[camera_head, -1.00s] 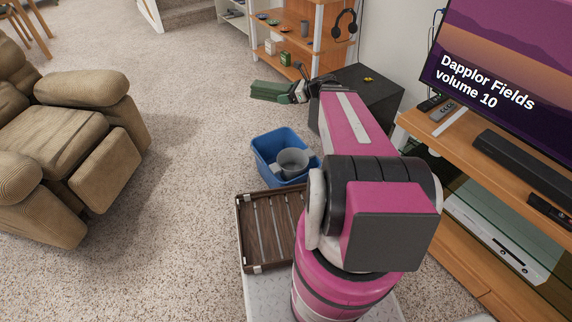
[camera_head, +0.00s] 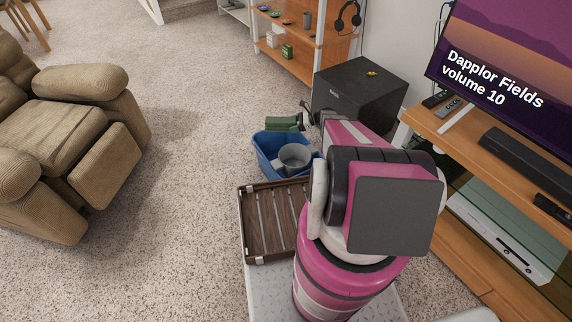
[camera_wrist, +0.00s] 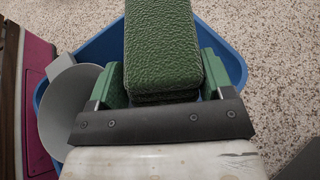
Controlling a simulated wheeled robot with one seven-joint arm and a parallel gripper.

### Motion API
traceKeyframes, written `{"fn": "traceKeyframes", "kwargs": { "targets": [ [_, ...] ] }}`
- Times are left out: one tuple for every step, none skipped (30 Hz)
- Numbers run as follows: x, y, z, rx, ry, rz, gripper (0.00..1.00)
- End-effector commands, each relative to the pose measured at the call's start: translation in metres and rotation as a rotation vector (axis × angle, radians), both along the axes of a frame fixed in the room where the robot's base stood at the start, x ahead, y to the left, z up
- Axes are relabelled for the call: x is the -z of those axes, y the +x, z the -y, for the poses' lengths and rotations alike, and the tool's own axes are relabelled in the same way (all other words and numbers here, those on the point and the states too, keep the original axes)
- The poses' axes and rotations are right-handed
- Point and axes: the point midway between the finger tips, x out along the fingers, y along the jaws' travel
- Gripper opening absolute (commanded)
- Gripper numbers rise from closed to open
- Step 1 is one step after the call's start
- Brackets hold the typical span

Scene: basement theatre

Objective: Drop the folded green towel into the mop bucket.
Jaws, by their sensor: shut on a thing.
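The folded green towel (camera_head: 284,121) is at the far rim of the blue mop bucket (camera_head: 264,147) in the head view. In the wrist view the towel (camera_wrist: 162,50) is between the green fingers of my gripper (camera_wrist: 162,82), with the blue bucket (camera_wrist: 232,62) below and around it. My gripper is shut on the towel. A grey wringer cup (camera_head: 294,157) sits in the near part of the bucket; it also shows at the left of the wrist view (camera_wrist: 72,105). Whether the towel touches the bucket cannot be told.
A brown slatted tray (camera_head: 262,222) lies in front of the bucket. A black speaker box (camera_head: 345,96) stands behind it to the right, near the wooden TV stand (camera_head: 440,125). A brown recliner (camera_head: 85,130) is at the left. Carpet between recliner and bucket is clear.

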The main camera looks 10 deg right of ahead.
Motion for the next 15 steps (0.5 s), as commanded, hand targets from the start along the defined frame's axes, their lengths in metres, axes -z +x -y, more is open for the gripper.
{"fn": "traceKeyframes", "kwargs": {
  "targets": [
    [0.002,0.000,0.000,0.000,0.000,0.000,0.50],
    [0.004,0.000,0.000,0.000,0.000,-0.001,0.50],
    [0.006,0.000,0.000,0.000,0.000,-0.001,0.50],
    [0.009,0.000,0.000,0.000,0.000,-0.001,0.50],
    [0.011,0.000,0.000,0.000,0.000,-0.001,0.50],
    [0.015,0.001,0.000,0.000,0.000,-0.001,0.50],
    [0.018,0.001,0.000,0.000,0.000,0.000,0.50],
    [0.021,0.001,0.000,0.000,0.000,0.000,0.50],
    [0.025,0.001,0.000,0.000,0.000,0.000,0.50],
    [0.029,0.001,0.000,0.000,0.000,0.000,0.50],
    [0.032,0.001,0.000,0.000,0.000,0.000,0.50],
    [0.037,0.001,0.000,0.000,0.000,-0.001,0.50],
    [0.040,0.001,0.000,0.000,0.000,-0.001,0.50],
    [0.043,0.001,0.000,0.001,0.000,-0.002,0.50],
    [0.047,0.001,0.000,0.001,0.000,-0.002,0.50]
  ]
}}
